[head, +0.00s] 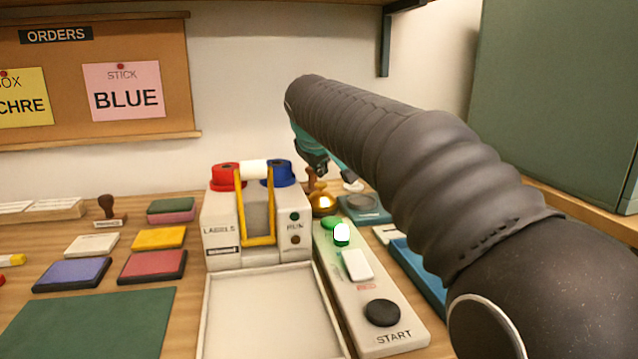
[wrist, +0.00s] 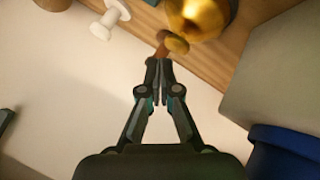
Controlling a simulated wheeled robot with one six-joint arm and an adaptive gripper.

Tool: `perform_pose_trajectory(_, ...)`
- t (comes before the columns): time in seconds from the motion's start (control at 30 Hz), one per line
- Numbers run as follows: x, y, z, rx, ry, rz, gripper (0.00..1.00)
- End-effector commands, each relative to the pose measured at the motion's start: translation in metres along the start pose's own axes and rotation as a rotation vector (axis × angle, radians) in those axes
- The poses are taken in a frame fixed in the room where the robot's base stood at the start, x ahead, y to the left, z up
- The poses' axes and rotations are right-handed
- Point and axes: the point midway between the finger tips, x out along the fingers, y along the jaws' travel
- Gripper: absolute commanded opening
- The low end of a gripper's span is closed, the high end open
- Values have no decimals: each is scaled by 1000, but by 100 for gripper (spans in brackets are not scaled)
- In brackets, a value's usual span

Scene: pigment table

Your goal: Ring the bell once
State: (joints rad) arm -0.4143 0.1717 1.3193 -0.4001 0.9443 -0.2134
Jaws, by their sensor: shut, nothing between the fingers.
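The bell (head: 322,203) is a small gold dome behind the long control panel, right of the label machine; a smaller gold knob and a brown tip show above it. In the wrist view the gold bell (wrist: 197,14) is at the top edge, partly cut off, with the knob and brown piece just beyond my fingertips. My gripper (wrist: 160,66) is shut and empty, its tips close to the brown piece; I cannot tell whether they touch. In the head view my gripper (head: 322,163) is above the bell, partly hidden by my arm.
The label machine (head: 222,240) with red and blue rolls stands left of the bell. The panel (head: 395,335) has a lit green lamp (head: 342,233) and a black START button (head: 382,312). A round dark pad (head: 366,208) lies right of the bell. Stamp pads lie at left.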

Motion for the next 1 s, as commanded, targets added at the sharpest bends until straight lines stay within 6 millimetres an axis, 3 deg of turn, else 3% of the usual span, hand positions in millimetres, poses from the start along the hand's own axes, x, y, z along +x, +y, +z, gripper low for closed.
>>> perform_pose_trajectory(0.63,-33,24,-24,0,1,1,0)
perform_pose_trajectory(1.0,-35,25,-25,0,0,0,0)
